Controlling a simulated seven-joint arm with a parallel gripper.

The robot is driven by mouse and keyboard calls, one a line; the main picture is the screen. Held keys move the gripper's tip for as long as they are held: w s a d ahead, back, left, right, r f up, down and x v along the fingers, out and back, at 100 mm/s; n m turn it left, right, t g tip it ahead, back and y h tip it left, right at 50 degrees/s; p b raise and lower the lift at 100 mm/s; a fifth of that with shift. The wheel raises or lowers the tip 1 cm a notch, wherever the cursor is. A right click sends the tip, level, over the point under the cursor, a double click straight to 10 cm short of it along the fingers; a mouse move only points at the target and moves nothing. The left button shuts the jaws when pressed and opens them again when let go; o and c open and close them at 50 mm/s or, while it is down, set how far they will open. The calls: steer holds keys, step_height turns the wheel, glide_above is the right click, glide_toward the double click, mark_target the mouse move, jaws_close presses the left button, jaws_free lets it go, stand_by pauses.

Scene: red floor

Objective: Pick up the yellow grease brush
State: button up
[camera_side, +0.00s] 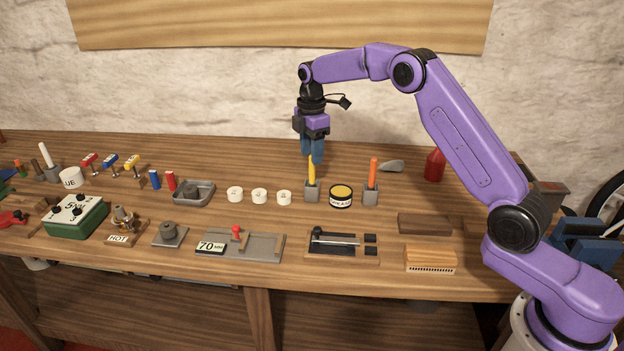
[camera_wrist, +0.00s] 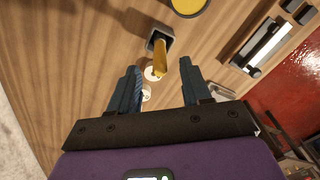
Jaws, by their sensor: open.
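The yellow grease brush (camera_side: 312,171) stands upright in a small grey holder (camera_side: 312,191) near the middle of the bench. In the wrist view the yellow brush (camera_wrist: 161,57) rises from its dark square holder (camera_wrist: 159,38), beyond the fingertips and between their lines. My gripper (camera_side: 315,155) points down just above the brush's top in the side view. In the wrist view my gripper (camera_wrist: 160,80) has its two blue fingers spread apart with nothing held between them. The brush's lower end is hidden inside the holder.
A yellow-topped tin (camera_side: 341,196) and an orange-handled tool in a grey holder (camera_side: 371,189) stand right of the brush. Several white cups (camera_side: 259,196) stand to its left. A red bottle (camera_side: 434,165) is farther right. Fixtures (camera_side: 240,246) line the front.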

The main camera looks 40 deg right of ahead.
mark_target(312, 183)
steer(key=shift+f, duration=3.5)
steer(key=shift+d, duration=0.1)
jaws_close()
